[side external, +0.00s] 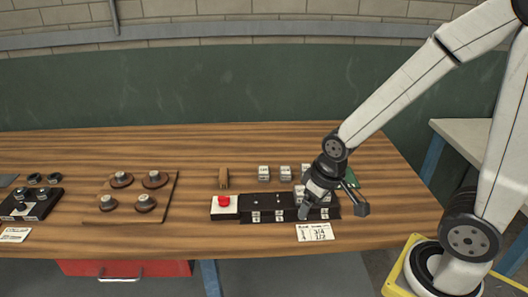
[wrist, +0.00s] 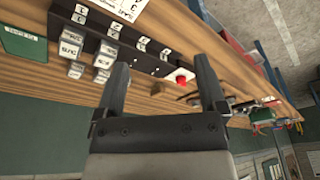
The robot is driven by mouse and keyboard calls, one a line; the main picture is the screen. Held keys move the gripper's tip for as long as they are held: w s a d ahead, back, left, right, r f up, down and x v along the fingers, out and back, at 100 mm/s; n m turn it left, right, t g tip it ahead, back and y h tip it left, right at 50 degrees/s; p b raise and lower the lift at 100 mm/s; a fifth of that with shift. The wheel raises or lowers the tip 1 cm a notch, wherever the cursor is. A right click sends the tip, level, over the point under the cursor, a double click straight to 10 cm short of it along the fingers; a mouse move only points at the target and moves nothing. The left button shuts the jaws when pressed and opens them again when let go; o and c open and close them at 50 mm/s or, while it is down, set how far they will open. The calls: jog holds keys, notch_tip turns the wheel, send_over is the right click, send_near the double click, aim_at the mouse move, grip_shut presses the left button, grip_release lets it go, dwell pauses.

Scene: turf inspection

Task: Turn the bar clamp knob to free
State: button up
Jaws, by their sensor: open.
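No part is clearly readable as the bar clamp knob. Several dark round knobs with pale metal tops sit on a brown board (side external: 107,220) left of centre on the bench. A black block (side external: 40,209) at the far left carries several smaller dark round knobs; a white card (side external: 14,235) lies before it, its writing too small to read. My gripper (side external: 334,208) is at the right end of the bench, over the long black rack (side external: 262,205), well right of both knob groups. In the wrist view my gripper (wrist: 160,68) is open, with nothing between its fingers.
A white box with a red button (side external: 224,202) stands at the rack's left end. Several white lettered cubes (side external: 263,173) are in and behind the rack. A small wooden block (side external: 224,178) stands behind. A printed card (side external: 314,232) lies in front. Bench between board and button is clear.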

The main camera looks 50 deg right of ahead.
jog(key=m+g, duration=0.3)
jog(key=m, duration=0.6)
send_over(224, 197)
jog(key=shift+w+f, duration=0.1)
jog(key=shift+f, duration=1.7)
jog(key=shift+f, duration=0.1)
jog(key=shift+f, duration=3.8)
jog(key=shift+c, duration=0.2)
